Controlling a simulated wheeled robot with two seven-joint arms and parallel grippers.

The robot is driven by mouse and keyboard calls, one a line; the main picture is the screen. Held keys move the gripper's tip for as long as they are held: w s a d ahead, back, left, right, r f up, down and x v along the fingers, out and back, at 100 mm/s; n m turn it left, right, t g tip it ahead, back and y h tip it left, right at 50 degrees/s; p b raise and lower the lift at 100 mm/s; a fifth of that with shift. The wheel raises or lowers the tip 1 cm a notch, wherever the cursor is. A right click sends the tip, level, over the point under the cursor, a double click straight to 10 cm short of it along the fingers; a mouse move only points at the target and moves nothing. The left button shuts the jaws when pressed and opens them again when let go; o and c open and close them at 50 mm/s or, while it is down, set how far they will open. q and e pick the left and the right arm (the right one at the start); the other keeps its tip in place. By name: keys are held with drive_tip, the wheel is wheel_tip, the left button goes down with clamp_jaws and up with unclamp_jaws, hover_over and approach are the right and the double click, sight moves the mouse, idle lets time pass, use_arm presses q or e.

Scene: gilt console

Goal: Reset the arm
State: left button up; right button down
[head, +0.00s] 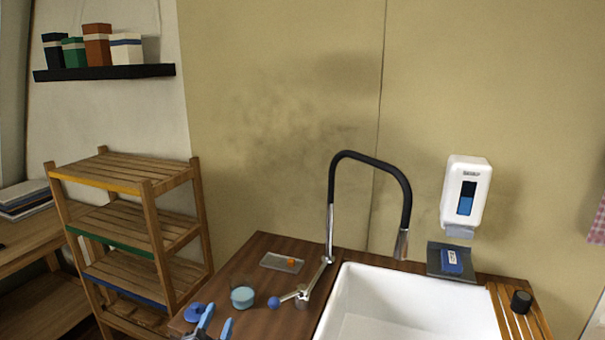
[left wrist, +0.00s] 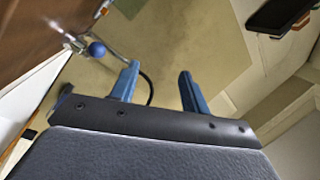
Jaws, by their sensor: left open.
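My left gripper (head: 213,323) shows at the bottom edge of the head view, at the left front of the wooden counter. Its two blue fingers are apart with nothing between them. In the left wrist view the blue fingers (left wrist: 158,85) also stand apart and empty, with the wall behind them. The rest of my left arm is cut off by the frame's lower edge. My right gripper is in neither view.
A wooden counter (head: 253,258) holds a light-blue cup (head: 242,297), a small tray (head: 281,262), a black tap (head: 368,157) with a blue-knobbed lever (head: 287,299), and a white sink (head: 385,284). A wooden shelf rack (head: 150,225) stands left. A soap dispenser (head: 465,195) hangs on the wall.

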use_arm(q)
drive_tip(key=s+a+f+n+g+y, duration=0.1)
drive_tip(key=s+f+n+g, duration=0.55)
drive_tip(key=s+f, duration=0.7)
drive_tip(key=s+a+f+n+g, duration=0.1)
drive_tip(key=s+f+n+g, duration=0.3)
drive_tip(key=s+f+g, duration=0.9)
wheel_tip(320, 180, down, 23)
drive_tip(key=d+t, duration=0.1)
drive_tip(key=t, duration=0.2)
drive_tip(key=s+f, duration=0.4)
drive_tip(key=f, duration=0.7)
drive_tip(key=s+f, duration=0.4)
drive_tip(key=f, duration=0.8)
drive_tip(key=shift+s+d+m+g+b, duration=0.25)
drive_tip(key=shift+m+g+b, duration=0.1)
drive_tip(key=shift+g, duration=0.1)
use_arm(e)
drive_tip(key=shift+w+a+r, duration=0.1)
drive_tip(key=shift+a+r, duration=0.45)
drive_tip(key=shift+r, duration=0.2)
